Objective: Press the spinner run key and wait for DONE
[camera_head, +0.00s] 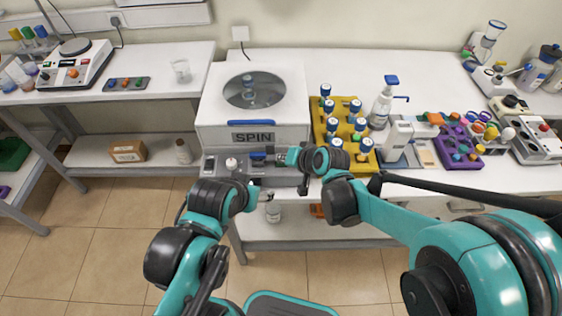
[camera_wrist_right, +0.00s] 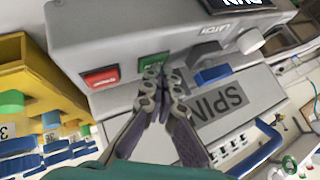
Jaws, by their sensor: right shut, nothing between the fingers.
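The white spinner (camera_head: 215,115), labelled SPIN, stands on the bench with a bottle visible through its round lid window. Its grey control panel (camera_head: 209,169) is at the front. In the right wrist view the green key (camera_wrist_right: 153,61) is beside the red key (camera_wrist_right: 100,78). My right gripper (camera_wrist_right: 160,74) is shut and empty, its fingertips at the green key's edge; contact is hard to tell. In the head view it is over the panel (camera_head: 279,159). A display (camera_wrist_right: 240,4), partly cut off, shows upside-down letters like RUN. My left arm's end is near the panel's front; its jaws are unclear.
A yellow rack (camera_head: 320,118) of blue-capped bottles stands right of the spinner. Beyond it are a spray bottle (camera_head: 382,105) and a purple rack (camera_head: 447,150).

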